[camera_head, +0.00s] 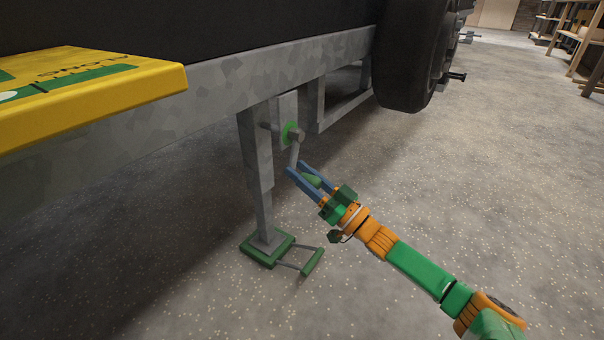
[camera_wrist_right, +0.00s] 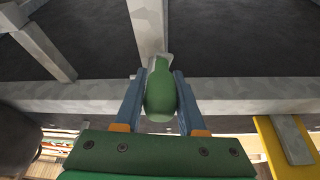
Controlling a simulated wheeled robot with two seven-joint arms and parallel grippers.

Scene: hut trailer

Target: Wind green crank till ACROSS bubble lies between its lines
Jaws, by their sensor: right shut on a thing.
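The green crank is on the jack leg under the trailer. Its green hub (camera_head: 291,133) and grey arm (camera_head: 294,154) show in the head view, with the arm hanging down from the hub. My right gripper (camera_head: 296,170) is shut on the green crank handle (camera_head: 312,180). In the right wrist view the green handle (camera_wrist_right: 160,92) lies between the two blue fingers. The yellow level board (camera_head: 100,90) is at the upper left. My left gripper is not in view.
The jack leg (camera_head: 260,180) stands on a green foot (camera_head: 267,249) with a green-handled bar (camera_head: 313,262) beside it. The trailer's frame rail (camera_head: 230,85) runs above, with a black tyre (camera_head: 410,55) behind. Shelves stand far right; the speckled floor between is clear.

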